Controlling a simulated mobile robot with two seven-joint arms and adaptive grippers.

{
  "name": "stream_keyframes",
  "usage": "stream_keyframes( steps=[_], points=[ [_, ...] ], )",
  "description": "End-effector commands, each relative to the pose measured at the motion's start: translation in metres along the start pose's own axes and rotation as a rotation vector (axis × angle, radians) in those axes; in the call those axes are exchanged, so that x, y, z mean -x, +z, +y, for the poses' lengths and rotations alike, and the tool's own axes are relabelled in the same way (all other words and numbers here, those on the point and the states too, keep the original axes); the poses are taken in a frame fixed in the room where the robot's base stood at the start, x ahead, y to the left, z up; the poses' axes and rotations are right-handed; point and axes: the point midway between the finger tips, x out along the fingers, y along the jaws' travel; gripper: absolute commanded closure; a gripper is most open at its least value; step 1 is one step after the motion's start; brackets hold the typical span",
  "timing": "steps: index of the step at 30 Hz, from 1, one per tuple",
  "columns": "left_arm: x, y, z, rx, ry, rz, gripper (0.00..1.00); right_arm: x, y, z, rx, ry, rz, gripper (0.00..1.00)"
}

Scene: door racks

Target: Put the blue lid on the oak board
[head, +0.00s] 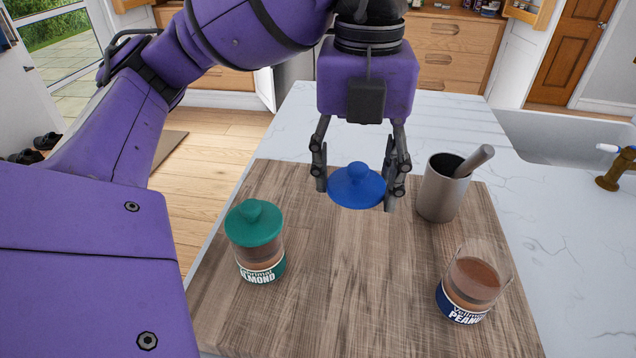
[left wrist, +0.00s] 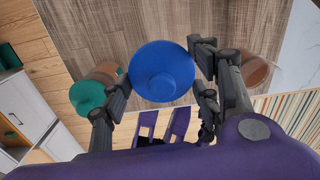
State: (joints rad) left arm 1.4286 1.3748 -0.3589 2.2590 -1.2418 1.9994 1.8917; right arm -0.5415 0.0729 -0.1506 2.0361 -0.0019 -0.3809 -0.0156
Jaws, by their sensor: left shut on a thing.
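The blue lid (head: 357,187) is round with a knob on top. My left gripper (head: 358,180) is shut on it, one finger at each side. It appears held above the oak board (head: 330,290), near the board's far half. In the left wrist view the blue lid (left wrist: 162,72) sits between the fingers of the left gripper (left wrist: 160,85). A clear peanut jar (head: 473,285) with a dark blue label stands lidless at the board's right. An almond jar (head: 260,260) stands at the left with a green lid (head: 254,222) on it. My right gripper is not in view.
A grey mortar (head: 438,195) with a pestle (head: 474,162) leaning in it stands at the board's far right. The board's middle and front are clear. The white marble counter (head: 560,240) leads to a sink (head: 560,140) at the right.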

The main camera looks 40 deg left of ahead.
Motion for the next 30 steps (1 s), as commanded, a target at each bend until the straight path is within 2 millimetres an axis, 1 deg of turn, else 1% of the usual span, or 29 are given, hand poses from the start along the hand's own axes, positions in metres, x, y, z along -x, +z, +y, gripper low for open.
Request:
stream_keyframes(
  steps=[2, 5, 14, 15, 18, 21, 28, 30],
  points=[
    [-0.002, 0.006, 0.001, 0.017, 0.001, 0.001, 0.61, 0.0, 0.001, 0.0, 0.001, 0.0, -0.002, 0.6],
    [-0.01, 0.021, 0.006, 0.033, 0.003, 0.003, 0.61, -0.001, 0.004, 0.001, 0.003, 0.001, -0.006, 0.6],
    [-0.043, 0.092, 0.023, 0.033, 0.003, 0.005, 0.61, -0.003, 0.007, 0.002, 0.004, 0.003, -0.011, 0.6],
    [-0.052, 0.098, 0.024, 0.031, 0.004, 0.006, 0.61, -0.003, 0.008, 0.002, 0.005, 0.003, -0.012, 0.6],
    [-0.07, 0.112, 0.027, 0.028, 0.003, 0.005, 0.61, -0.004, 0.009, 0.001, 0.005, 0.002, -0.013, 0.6],
    [-0.082, 0.123, 0.03, 0.028, 0.002, 0.002, 0.61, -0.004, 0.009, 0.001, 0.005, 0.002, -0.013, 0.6],
    [-0.094, 0.133, 0.031, 0.026, 0.0, 0.0, 0.61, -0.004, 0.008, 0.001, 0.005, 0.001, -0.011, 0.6],
    [-0.101, 0.138, 0.033, 0.026, 0.002, 0.002, 0.61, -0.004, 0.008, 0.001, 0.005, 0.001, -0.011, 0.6]
  ],
)
